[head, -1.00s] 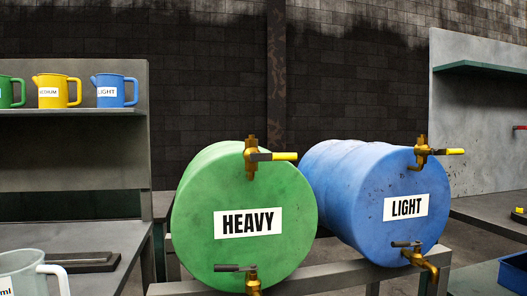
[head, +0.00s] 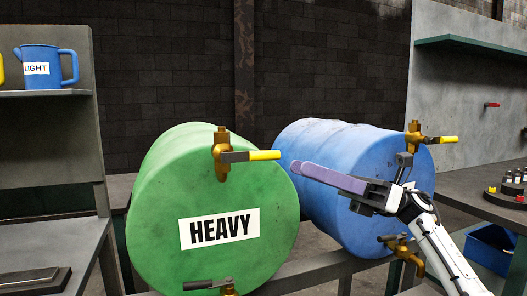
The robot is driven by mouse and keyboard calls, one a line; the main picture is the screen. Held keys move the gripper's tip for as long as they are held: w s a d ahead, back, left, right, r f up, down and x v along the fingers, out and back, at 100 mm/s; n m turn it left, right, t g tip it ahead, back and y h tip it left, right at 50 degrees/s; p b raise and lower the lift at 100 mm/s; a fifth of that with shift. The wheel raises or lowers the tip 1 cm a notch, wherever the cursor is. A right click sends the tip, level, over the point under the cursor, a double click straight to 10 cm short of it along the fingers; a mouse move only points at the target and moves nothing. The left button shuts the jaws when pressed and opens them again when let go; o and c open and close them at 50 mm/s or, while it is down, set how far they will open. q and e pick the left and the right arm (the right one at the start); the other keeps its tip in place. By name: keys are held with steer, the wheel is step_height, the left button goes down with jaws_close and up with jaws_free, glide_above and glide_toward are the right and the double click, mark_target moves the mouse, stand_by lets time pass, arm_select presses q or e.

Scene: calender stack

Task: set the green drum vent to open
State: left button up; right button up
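The green drum (head: 160,200), labelled HEAVY, lies on its side on a rack. Its vent is the brass valve (head: 221,160) at the top of its front face. The vent's lever (head: 264,155), with a yellow end, points level to the right. My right gripper (head: 298,168) comes in from the lower right, its purple fingers pointing left, with the tips just right of the lever's yellow end. The fingers overlap in this view, so their opening does not show. No contact with the lever can be made out. My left gripper is out of view.
The blue drum (head: 306,150), labelled LIGHT, lies right of the green one, partly behind my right arm. It has its own yellow-ended top valve (head: 414,139). A lower tap (head: 228,288) sits under the green drum's label. A shelf with a blue jug (head: 42,66) stands left.

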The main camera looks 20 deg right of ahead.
mark_target(265, 155)
steer(key=p+x, duration=0.1)
steer(key=x, duration=0.8)
steer(key=shift+a, duration=0.1)
steer(key=shift+c, duration=0.5)
jaws_close()
